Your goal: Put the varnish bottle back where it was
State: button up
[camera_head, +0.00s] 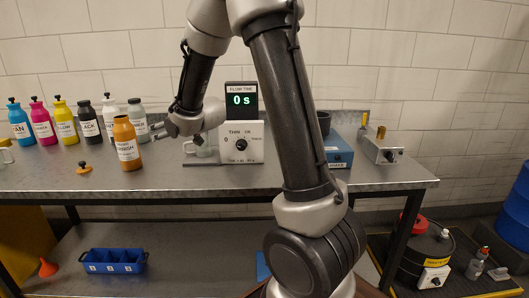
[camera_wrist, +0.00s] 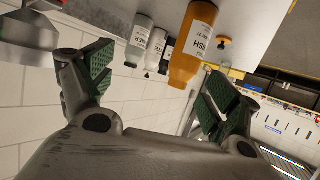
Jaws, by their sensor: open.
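The orange varnish bottle (camera_head: 126,142) stands upright and uncapped on the metal bench in the head view. Its stopper (camera_head: 84,169) lies on the bench to its left and front. My gripper (camera_head: 168,138) is open and empty, just right of the bottle and apart from it. In the wrist view the bottle (camera_wrist: 193,45) hangs upside down in the picture, beyond the open fingers (camera_wrist: 152,92), with the stopper (camera_wrist: 224,41) beside it.
A row of capped bottles, from blue (camera_head: 19,122) to grey (camera_head: 137,120), stands behind and left of the bottle. A flow-time device (camera_head: 240,140) and a glass cup (camera_head: 204,147) stand to the right of my gripper. The front bench strip is largely clear.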

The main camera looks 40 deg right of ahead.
jog(key=s+d+r+m+g+h, duration=0.1)
jog(key=s+d+r+g, duration=0.15)
jog(key=s, duration=0.55)
jog(key=s+d+r+m+g+h, duration=0.15)
jog(key=s+d, duration=0.25)
jog(key=s, duration=0.5)
jog(key=s+d+g, duration=0.2)
jog(key=s+g, duration=0.3)
jog(key=s, duration=1.9)
jog(key=shift+s+f, duration=0.15)
